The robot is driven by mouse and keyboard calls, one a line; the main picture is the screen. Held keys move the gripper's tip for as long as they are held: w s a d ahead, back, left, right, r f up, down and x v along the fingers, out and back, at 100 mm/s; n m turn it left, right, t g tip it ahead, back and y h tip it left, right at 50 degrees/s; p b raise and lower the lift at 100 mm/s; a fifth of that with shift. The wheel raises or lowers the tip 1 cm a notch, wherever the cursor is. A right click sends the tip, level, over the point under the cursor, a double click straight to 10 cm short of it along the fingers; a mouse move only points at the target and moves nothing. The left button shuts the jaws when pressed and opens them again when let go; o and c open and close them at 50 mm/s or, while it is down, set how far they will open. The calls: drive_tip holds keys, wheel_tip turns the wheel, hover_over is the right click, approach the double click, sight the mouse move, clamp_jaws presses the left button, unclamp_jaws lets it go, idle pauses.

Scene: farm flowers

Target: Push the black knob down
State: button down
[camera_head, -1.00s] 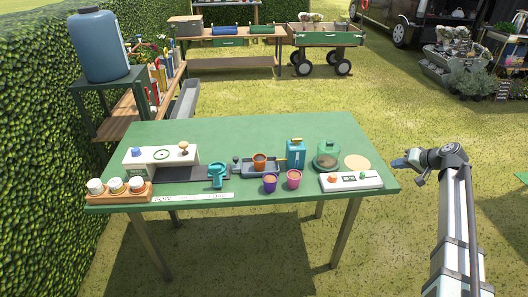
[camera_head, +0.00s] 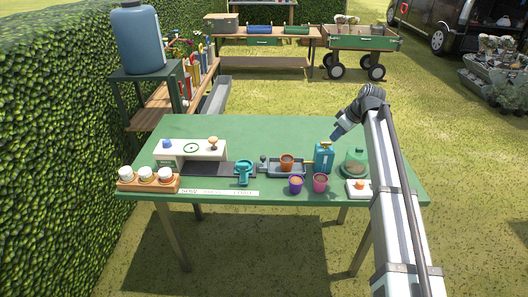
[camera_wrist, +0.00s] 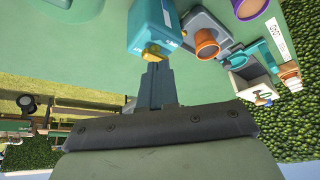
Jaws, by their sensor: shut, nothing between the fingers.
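A teal dispenser (camera_head: 323,158) with a brass-coloured spout stands upright on the green table (camera_head: 250,130), right of centre. In the wrist view the dispenser (camera_wrist: 155,22) is at the top, with the yellow part (camera_wrist: 151,51) at its lower edge. My gripper (camera_head: 337,135) is shut and empty, tilted down, just above the dispenser's top in the head view. In the wrist view the closed fingers (camera_wrist: 157,72) point at the yellow part; I cannot tell whether they touch. No black knob shows clearly on the dispenser. A small dark knob-like piece (camera_head: 262,159) stands left of the grey tray.
An orange pot (camera_head: 286,162) sits on the grey tray (camera_head: 275,171). A purple pot (camera_head: 295,184), a pink pot (camera_head: 320,183), a glass dome (camera_head: 355,163) and a partly hidden white panel (camera_head: 356,191) are close by.

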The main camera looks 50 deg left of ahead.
drive_tip(key=s+a+r+n+h, duration=0.2)
drive_tip(key=s+a+n, duration=0.2)
drive_tip(key=s+a, duration=0.45)
wheel_tip(320, 180, up, 3)
drive_tip(key=n+h, duration=0.2)
drive_tip(key=n, duration=0.3)
hover_over(264, 157)
drive_tip(key=d, duration=0.2)
drive_tip(key=shift+s+d+f+t, duration=0.1)
drive_tip(key=shift+s+t, duration=0.2)
drive_tip(key=shift+s, duration=0.05)
drive_tip(key=shift+y, duration=0.3)
drive_tip(key=f, duration=0.4)
drive_tip(key=a+f, duration=0.1)
drive_tip(key=f, duration=0.4)
drive_tip(key=a+f, duration=0.1)
drive_tip(key=f, duration=0.4)
drive_tip(key=shift+w, duration=0.2)
drive_tip(key=shift+f, duration=0.95)
